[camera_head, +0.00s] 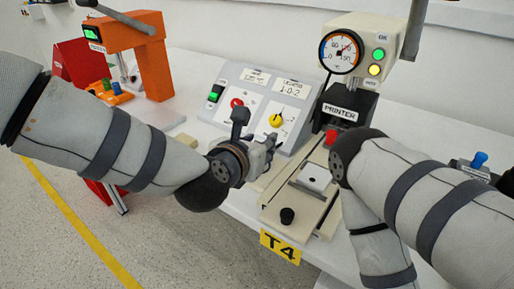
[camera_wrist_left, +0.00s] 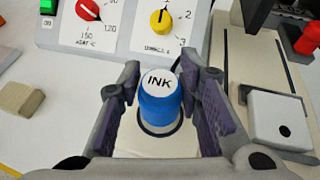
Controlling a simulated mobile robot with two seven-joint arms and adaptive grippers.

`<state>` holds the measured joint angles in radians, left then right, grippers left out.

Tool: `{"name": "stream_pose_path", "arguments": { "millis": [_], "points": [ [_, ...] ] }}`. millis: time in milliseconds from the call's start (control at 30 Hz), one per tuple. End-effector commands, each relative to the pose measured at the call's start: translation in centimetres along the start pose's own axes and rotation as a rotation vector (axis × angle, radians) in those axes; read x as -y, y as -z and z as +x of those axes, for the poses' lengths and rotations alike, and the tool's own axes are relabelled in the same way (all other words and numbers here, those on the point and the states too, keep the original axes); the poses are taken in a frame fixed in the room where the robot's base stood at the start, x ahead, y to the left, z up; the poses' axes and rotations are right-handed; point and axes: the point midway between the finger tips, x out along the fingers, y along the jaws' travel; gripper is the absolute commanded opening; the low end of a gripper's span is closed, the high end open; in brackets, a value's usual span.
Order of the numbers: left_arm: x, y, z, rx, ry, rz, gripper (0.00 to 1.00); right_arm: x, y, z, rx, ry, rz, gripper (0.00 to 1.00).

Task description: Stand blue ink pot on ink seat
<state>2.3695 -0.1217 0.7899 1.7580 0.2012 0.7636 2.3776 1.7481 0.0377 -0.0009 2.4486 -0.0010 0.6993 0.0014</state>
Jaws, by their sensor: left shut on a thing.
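The blue ink pot (camera_wrist_left: 160,106) has a white top marked INK and looks upright in the left wrist view. My left gripper (camera_head: 268,150) is shut on it, with one finger on each side. A dark ring (camera_wrist_left: 160,134), probably the ink seat, shows around the pot's lower edge on a beige surface. I cannot tell whether the pot touches it. In the head view the pot is hidden by my gripper, in front of the control panel. My right gripper is outside both views; only its arm shows at the right.
A sloped panel (camera_head: 252,80) with yellow and red knobs stands behind my left gripper. The printer (camera_head: 340,112) with a gauge is right of it. A white block (camera_head: 314,177) sits on the printer's bed. A beige block (camera_wrist_left: 20,99) lies at the left. An orange machine (camera_head: 152,65) stands farther left.

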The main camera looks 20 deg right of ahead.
Motion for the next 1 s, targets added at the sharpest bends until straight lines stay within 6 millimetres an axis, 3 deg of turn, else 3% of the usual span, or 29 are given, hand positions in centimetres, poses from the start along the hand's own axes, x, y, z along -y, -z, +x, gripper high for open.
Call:
{"name": "stream_pose_path", "arguments": {
  "millis": [67,400,433,500,833,1000],
  "points": [
    [0.1,1.3,0.6,-0.002,0.002,-0.002,0.03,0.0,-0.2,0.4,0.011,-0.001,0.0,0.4],
    [0.0,1.6,0.6,0.0,0.001,-0.003,0.03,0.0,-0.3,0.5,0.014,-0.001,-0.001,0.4],
    [0.0,1.5,0.6,0.001,0.001,-0.001,0.39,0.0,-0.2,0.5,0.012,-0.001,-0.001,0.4],
    [0.0,1.4,0.6,0.001,0.001,-0.001,0.52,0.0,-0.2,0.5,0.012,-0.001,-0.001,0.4],
    [0.0,0.9,0.4,0.004,0.0,0.002,0.52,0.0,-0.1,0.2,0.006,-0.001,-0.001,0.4],
    [-0.1,0.7,-2.7,0.005,-0.001,0.0,0.52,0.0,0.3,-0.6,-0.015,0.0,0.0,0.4]
  ]
}}
